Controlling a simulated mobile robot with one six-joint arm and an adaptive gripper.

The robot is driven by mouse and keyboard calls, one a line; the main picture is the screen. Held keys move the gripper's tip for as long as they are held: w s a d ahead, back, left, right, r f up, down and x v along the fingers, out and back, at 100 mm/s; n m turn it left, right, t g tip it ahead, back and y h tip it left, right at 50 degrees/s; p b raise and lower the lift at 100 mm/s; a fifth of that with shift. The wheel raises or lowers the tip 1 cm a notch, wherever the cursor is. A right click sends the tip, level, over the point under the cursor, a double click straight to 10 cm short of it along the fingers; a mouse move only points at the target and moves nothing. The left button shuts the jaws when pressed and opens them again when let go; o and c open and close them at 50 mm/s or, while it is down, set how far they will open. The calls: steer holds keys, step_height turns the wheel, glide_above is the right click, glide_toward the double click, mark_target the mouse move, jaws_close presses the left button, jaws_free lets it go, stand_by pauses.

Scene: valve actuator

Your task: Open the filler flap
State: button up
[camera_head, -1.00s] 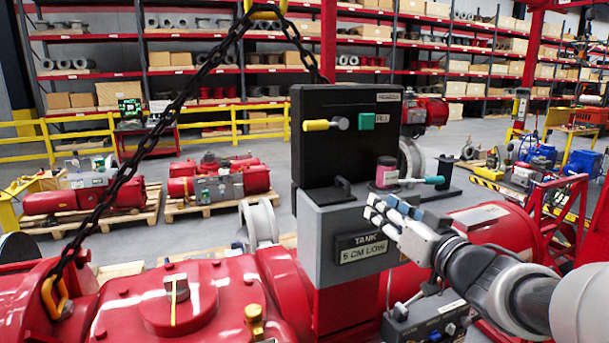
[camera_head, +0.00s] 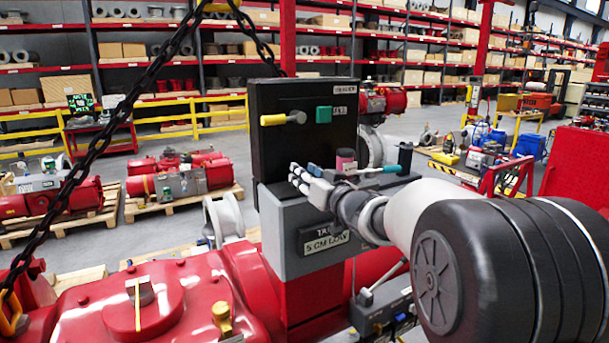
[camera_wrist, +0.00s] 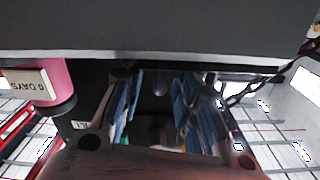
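The grey tank housing (camera_head: 288,240) stands on a red post below the black panel box and carries a plate reading "5 CM LOW". Its top face holds the filler area, where a small black handle stood in the earlier view; my gripper now covers that spot. My gripper (camera_head: 298,180) reaches in from the right, just above the tank top and in front of the panel box. In the wrist view, its two blue-grey fingers (camera_wrist: 156,105) are apart, with dark shapes between them. I cannot tell whether the handle lies between them or is touched.
The black panel box (camera_head: 278,150) carries a yellow-handled lever (camera_head: 283,118) and a green button (camera_head: 324,114). A pink jar (camera_head: 346,160) and a teal-handled tool (camera_head: 385,169) sit close beside my gripper. A chain (camera_head: 125,130) hangs at left.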

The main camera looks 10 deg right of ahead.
steer(key=shift+w, duration=0.1)
jaws_close()
stand_by(0.3)
stand_by(0.4)
